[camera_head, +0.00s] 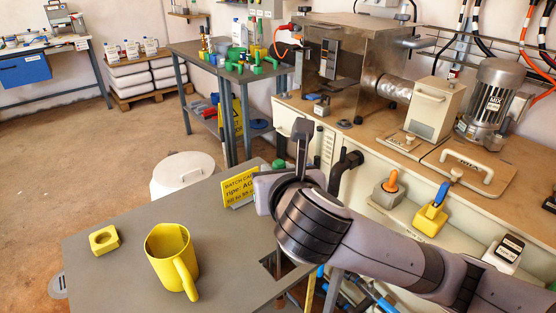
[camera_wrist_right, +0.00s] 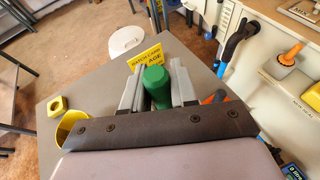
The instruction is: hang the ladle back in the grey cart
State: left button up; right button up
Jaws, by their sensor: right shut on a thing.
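My right gripper (camera_wrist_right: 157,85) is shut on a green rounded grip, which I take for the ladle's (camera_wrist_right: 156,84); its end points up between the two pale fingers. The rest of the ladle is hidden. In the head view a bit of green (camera_head: 278,164) shows by the right gripper (camera_head: 268,185), whose fingers are mostly hidden behind my wrist. The grey cart top (camera_head: 130,255) lies below and to the left of it. A dark cutout (camera_head: 270,262) shows at its right edge, partly covered by my arm. My left gripper is not in view.
A yellow mug (camera_head: 165,245), a yellow block with a hole (camera_head: 104,239) and a yellow card (camera_head: 238,189) stand on the cart top. A white bin (camera_head: 182,172) is behind it. A cabinet with a black hooked handle (camera_head: 345,163) stands close on the right.

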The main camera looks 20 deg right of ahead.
aim_at(279, 243)
notch_tip(279, 243, down, 17)
jog(key=b, duration=0.6)
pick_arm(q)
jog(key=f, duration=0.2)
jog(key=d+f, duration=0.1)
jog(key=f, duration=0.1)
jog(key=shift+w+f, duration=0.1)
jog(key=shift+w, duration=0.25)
pick_arm(e)
jog(key=o, duration=1.1)
jog(key=shift+c, duration=0.2)
jog(key=p+v, duration=0.1)
jog(key=v, duration=0.6)
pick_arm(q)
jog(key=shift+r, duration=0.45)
pick_arm(e)
jog(key=shift+s, duration=0.1)
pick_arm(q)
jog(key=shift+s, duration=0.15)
pick_arm(e)
jog(key=shift+s, duration=0.1)
